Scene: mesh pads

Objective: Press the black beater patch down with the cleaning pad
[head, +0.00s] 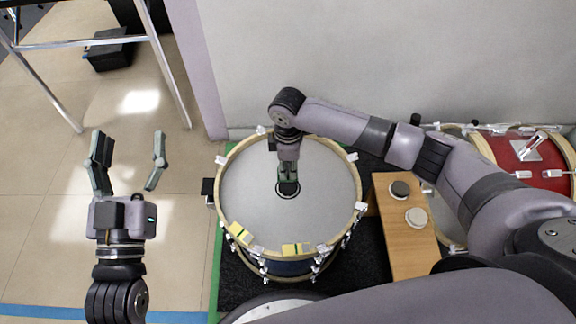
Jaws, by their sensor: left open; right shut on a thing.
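The black beater patch (289,195) is a small dark round spot near the middle of the pale drum head (325,190). My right gripper (288,181) points straight down over the patch, with its fingers shut. The cleaning pad it holds is mostly hidden by the fingers. I cannot tell whether the pad touches the patch or hovers just above it. My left gripper (127,176) is open and empty, with fingers wide apart, above the tiled floor left of the drum.
Two yellow blocks with dark stripes (240,233) (297,249) sit at the drum's near rim. A wooden board (410,245) to the right bears a dark round pad (400,190) and a cream one (416,217). A red drum (515,155) stands far right. A wall is behind.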

